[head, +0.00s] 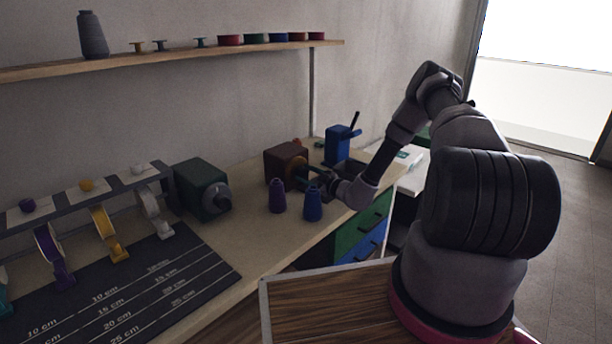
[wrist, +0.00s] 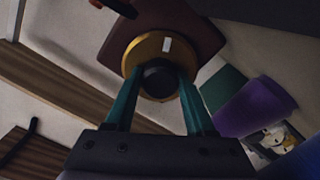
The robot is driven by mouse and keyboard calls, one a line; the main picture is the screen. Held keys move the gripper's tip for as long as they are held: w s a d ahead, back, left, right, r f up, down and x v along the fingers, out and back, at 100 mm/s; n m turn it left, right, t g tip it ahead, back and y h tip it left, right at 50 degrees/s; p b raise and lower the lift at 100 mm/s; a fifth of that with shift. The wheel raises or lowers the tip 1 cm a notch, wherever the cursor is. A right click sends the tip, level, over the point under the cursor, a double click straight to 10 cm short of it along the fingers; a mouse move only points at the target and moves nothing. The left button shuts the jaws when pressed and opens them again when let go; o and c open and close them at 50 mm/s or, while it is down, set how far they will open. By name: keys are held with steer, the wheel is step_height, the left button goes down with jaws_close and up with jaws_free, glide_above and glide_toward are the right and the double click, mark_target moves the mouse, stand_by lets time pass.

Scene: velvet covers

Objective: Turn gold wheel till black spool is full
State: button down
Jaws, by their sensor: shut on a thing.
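The gold wheel (wrist: 152,47) is on the face of a brown box (wrist: 188,20) in the wrist view. A dark round knob (wrist: 158,74) stands out from the wheel, and a white mark shows on the rim above it. My gripper (wrist: 158,84) has its teal fingers shut on this knob, one on each side. In the head view the brown box (head: 286,162) stands at the back of the bench, with my gripper (head: 330,180) at its right side; the wheel is mostly hidden there. I cannot clearly make out the black spool or its fill; a dark part shows at the wrist view's top edge.
Purple (head: 277,196) and blue (head: 312,204) thread cones stand close in front of my gripper. A blue device (head: 338,146) with a lever stands behind it. A dark green box (head: 201,190) is to the left. A shelf (head: 180,60) with several spools hangs above.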

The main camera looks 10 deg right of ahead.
steer(key=shift+d+f, duration=0.1)
stand_by(0.4)
steer(key=shift+c, duration=1.2)
jaws_free()
steer(key=shift+s, duration=0.1)
steer(key=v, duration=1)
steer(key=shift+s+d, duration=0.2)
steer(key=shift+s, duration=0.05)
